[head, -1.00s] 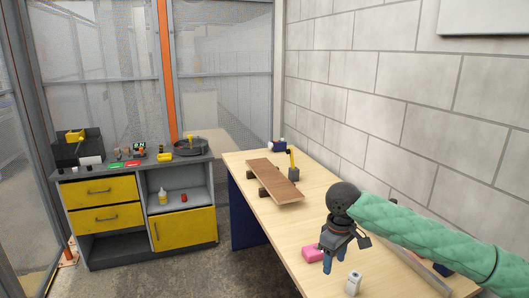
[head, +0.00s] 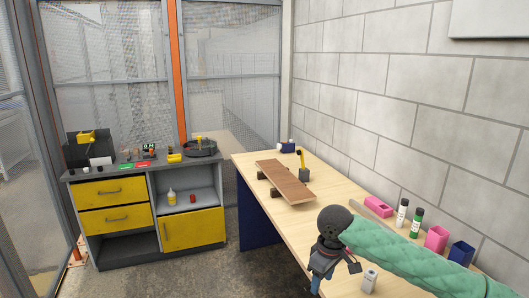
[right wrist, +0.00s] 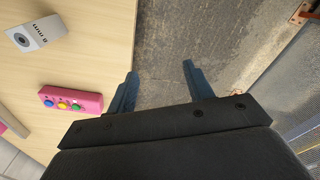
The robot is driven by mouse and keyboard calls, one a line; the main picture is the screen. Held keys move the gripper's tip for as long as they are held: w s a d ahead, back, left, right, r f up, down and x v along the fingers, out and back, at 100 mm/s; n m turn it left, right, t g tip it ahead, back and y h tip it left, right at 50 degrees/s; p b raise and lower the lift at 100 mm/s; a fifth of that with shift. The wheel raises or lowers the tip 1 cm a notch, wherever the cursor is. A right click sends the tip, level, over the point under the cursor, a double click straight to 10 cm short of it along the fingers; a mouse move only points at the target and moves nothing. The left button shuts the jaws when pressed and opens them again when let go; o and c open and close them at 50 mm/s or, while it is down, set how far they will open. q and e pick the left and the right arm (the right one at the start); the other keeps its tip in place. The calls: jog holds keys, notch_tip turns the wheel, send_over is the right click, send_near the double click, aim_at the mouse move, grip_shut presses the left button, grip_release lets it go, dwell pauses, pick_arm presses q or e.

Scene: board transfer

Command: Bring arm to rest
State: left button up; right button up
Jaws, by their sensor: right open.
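My right gripper (head: 318,282) hangs fingers-down at the near left edge of the wooden table in the head view, with my green-sleeved arm reaching in from the right. In the right wrist view its two blue fingers (right wrist: 158,85) are apart with nothing between them, over the grey floor beside the table edge. A wooden board (head: 286,184) lies on the table (head: 248,168) farther back, resting on dark supports, well away from the gripper. My left gripper is not in view.
A grey-white box (head: 369,281) stands close right of the gripper. A pink button box (right wrist: 70,100) lies on the table. Bottles, a pink cup (head: 436,239) and a blue cup (head: 461,253) stand along the wall. A yellow-drawered cabinet (head: 150,215) is at left; floor between is clear.

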jog(key=s+a+f+m+t+y, duration=0.1)
jog(key=s+a+f+y, duration=0.1)
jog(key=s+a+f, duration=0.3)
jog(key=s+a+f+t+y, duration=0.1)
jog(key=s+a+f, duration=0.3)
jog(key=s+f, duration=0.35)
jog(key=s+d+f+m+h, duration=0.1)
jog(key=s+d+f+m, duration=0.15)
jog(key=s+d, duration=0.35)
jog(key=s+d+f+m+t+h, duration=0.1)
jog(key=s+d+f+m, duration=0.1)
jog(key=s+d+f, duration=0.35)
jog(key=s+d+f+m+h, duration=0.1)
jog(key=s+d+m, duration=0.15)
jog(key=s, duration=0.65)
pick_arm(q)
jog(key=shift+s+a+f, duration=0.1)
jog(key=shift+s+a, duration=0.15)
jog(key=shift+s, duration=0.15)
pick_arm(e)
jog(key=s+a+f+g, duration=0.1)
jog(key=s+f, duration=0.1)
jog(key=f, duration=1.8)
jog(key=s+a+f+g, duration=0.1)
jog(key=s+f, duration=0.1)
jog(key=f, duration=1.8)
jog(key=shift+s+a+n, duration=0.25)
jog(key=shift+s+n, duration=0.05)
jog(key=shift+n, duration=0.1)
